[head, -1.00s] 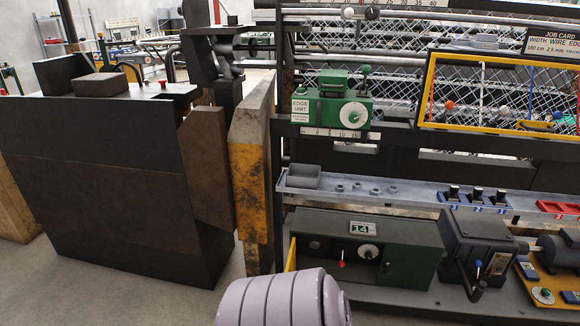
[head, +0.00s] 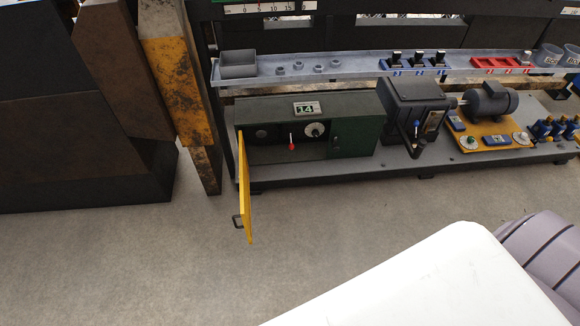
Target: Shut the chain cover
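The yellow cover (head: 244,190) stands swung open at the left end of a dark green box (head: 345,108). I see it nearly edge-on, jutting out towards me over the floor, with a small dark handle (head: 237,222) near its outer end. The open front of the box shows a red-tipped lever (head: 292,142) and a white dial (head: 315,130). A label reading 14 sits on top. Neither gripper is in view. A white part and a lilac ribbed part, which look like mine, fill the lower right.
A grey tray rail (head: 350,72) with nuts and blue and red holders runs above the box. A dark crank unit (head: 415,105) and a motor (head: 488,103) stand to its right. A yellow-and-rust post (head: 178,80) stands left of the cover. The grey floor (head: 310,235) in front is clear.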

